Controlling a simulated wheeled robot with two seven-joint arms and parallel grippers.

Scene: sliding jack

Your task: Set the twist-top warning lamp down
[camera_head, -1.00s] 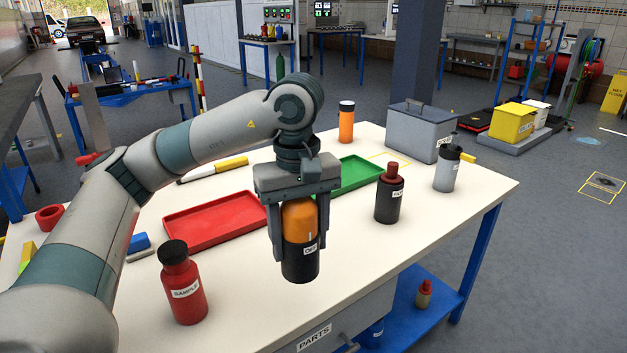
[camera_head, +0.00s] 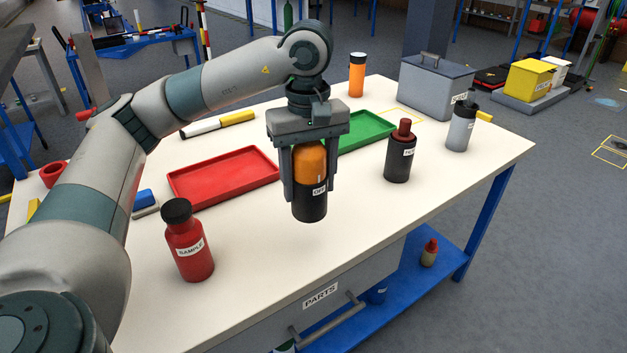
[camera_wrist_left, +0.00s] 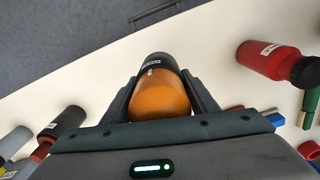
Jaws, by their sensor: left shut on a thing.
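The warning lamp (camera_head: 310,204) has an orange top and a black base with a label reading "OFF". My left gripper (camera_head: 309,190) points down and is shut on the lamp, one finger on each side. In the head view the lamp hangs upright over the white table (camera_head: 262,228), near its front middle; the exact gap under it is hard to tell. In the left wrist view the orange top (camera_wrist_left: 160,98) sits between the two fingers, with the black base beyond it. My right gripper is not in view.
A red bottle labelled "SAMPLE" (camera_head: 189,248) stands to the left. A red tray (camera_head: 224,192) and a green tray (camera_head: 368,118) lie behind. A black bottle with red top (camera_head: 399,160) and a grey bottle (camera_head: 460,132) stand to the right. Clear table lies around the lamp.

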